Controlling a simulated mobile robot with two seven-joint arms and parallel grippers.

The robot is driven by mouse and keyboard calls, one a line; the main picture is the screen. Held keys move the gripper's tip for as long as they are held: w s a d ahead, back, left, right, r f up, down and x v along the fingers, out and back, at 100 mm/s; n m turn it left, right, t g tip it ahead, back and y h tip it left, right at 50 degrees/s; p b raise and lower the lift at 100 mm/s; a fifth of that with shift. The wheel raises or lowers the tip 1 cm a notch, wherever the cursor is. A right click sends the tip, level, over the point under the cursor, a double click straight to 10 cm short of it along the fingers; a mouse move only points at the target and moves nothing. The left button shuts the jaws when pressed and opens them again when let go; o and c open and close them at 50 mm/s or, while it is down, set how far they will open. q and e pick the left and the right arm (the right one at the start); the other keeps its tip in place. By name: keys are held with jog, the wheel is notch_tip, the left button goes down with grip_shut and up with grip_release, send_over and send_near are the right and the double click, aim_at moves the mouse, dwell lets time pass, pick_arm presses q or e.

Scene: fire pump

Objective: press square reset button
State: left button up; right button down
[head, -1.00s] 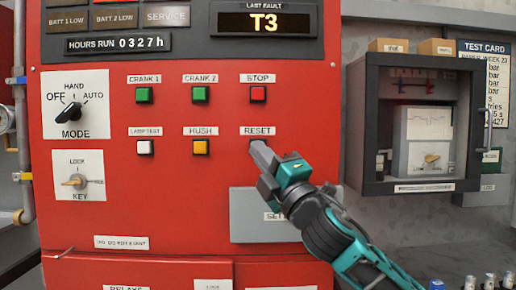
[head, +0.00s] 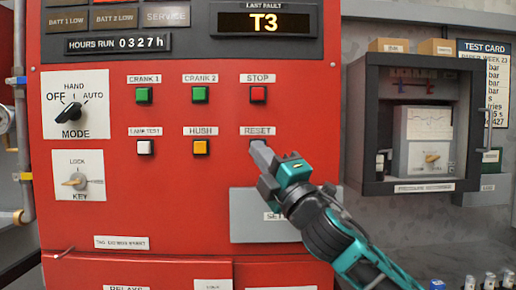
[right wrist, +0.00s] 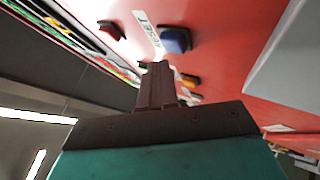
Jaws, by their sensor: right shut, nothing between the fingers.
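The RESET label (head: 258,130) is on the red panel, below the red STOP button (head: 258,94). In the head view my right gripper (head: 259,150) is shut and empty, its tip just under that label, hiding the reset button. In the right wrist view the square blue reset button (right wrist: 174,40) shows beside its RESET label (right wrist: 147,30). The shut fingertips (right wrist: 160,72) appear close to the button, with a small gap in the picture; I cannot tell the depth or any contact. My left gripper is not in view.
A grey plate (head: 245,205) lies below the reset spot. A dark recorder cabinet (head: 372,120) stands out to the right of the panel.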

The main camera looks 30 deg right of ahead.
dwell(0.5)
jog(key=shift+w+d, duration=0.2)
jog(key=shift+w, duration=0.15)
jog(key=shift+w+d, duration=0.3)
jog(key=shift+w, duration=0.15)
dwell(0.7)
dwell(0.3)
jog(key=shift+s+a, duration=0.5)
jog(key=shift+s, duration=0.3)
jog(key=s+a, duration=0.1)
jog(key=s, duration=0.2)
jog(key=s+a, duration=0.1)
jog(key=shift+s+a+p, duration=0.15)
jog(key=shift+a+p, duration=0.15)
jog(key=shift+p, duration=0.1)
